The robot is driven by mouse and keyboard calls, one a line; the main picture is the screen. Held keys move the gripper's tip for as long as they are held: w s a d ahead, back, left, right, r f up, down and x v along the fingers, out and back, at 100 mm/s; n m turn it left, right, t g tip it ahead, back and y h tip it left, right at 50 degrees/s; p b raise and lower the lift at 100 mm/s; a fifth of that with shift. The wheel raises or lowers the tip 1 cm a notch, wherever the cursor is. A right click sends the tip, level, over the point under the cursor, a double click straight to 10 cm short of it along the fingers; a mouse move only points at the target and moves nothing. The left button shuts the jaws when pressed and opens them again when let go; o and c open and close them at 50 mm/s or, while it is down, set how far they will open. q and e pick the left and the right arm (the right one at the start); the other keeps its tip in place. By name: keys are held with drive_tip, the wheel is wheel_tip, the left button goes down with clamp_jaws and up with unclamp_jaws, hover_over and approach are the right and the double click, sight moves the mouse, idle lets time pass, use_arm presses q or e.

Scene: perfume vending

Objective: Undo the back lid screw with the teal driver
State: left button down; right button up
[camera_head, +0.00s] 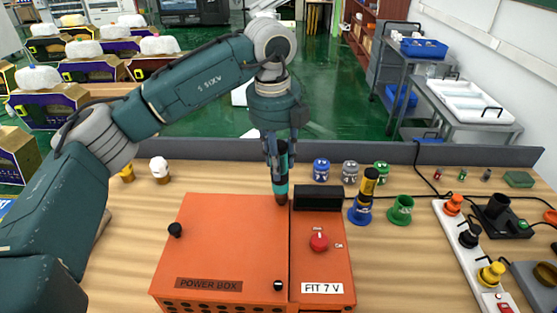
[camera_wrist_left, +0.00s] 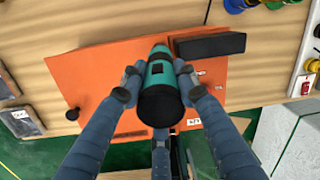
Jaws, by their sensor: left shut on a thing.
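The orange power box (camera_head: 230,240) lies on the wooden table; its lid has one black screw (camera_head: 175,230) at the left and another black screw (camera_head: 278,285) at the front. My left gripper (camera_head: 279,150) is shut on the teal driver (camera_head: 281,178), which it holds upright with the tip down at the lid's back right corner. The tip looks to be at the lid there, but contact cannot be told. Any back screw is hidden under the driver. In the left wrist view the fingers clasp the driver (camera_wrist_left: 160,75) from both sides. My right gripper is out of view.
A black display block (camera_head: 318,197) stands close right of the driver, with a red knob (camera_head: 319,241) in front. A yellow-handled driver (camera_head: 368,185) stands in a blue holder (camera_head: 360,214), beside an empty-looking green holder (camera_head: 401,210). A power strip (camera_head: 470,255) lies at the right.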

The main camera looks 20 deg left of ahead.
use_arm(q)
drive_tip(key=shift+f+b, duration=0.4)
drive_tip(key=shift+f, duration=0.15)
idle(0.4)
